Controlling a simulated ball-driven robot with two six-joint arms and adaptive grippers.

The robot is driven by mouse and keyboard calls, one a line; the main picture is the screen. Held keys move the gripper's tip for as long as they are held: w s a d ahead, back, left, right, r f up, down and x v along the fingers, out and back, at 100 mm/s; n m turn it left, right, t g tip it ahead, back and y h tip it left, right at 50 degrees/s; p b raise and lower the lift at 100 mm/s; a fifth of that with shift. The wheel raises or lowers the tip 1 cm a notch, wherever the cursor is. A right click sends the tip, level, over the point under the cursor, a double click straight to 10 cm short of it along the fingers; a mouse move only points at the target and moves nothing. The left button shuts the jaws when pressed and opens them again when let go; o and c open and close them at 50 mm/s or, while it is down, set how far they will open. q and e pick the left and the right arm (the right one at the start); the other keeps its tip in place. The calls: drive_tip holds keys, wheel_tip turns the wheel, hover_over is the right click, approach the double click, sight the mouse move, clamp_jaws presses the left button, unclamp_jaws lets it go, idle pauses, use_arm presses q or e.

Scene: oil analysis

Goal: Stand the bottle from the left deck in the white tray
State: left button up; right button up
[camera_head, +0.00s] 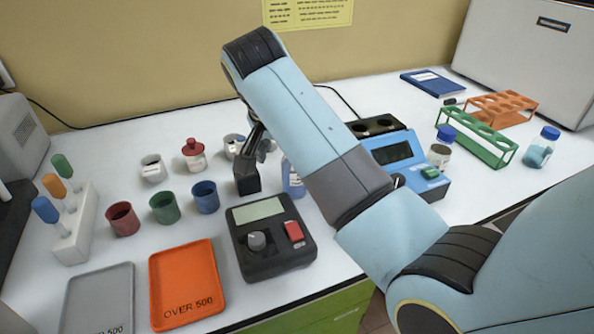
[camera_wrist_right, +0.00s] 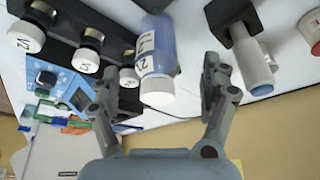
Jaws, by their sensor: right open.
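In the right wrist view a bottle (camera_wrist_right: 156,50) with a blue body, white lettered label and white cap lies between the fingers of my right gripper (camera_wrist_right: 160,78). The fingers are open, with gaps on both sides. In the head view my right gripper (camera_head: 254,150) points down at the middle of the table. A pale blue bottle (camera_head: 292,182) shows beside my right arm, partly hidden by it; I cannot tell if it is the same one. A light grey tray (camera_head: 98,285) marked "500" lies at front left; I cannot tell if it is the white tray. My left gripper is out of view.
An orange tray (camera_head: 183,275) lies beside the grey one. A black device with a knob (camera_head: 270,236) stands right of it. Red, green and blue cups (camera_head: 164,207) stand behind. A green rack (camera_head: 477,138) and orange rack (camera_head: 502,108) stand at back right. My right arm hides the centre.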

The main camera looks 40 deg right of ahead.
drive_tip(key=shift+x, duration=3.35)
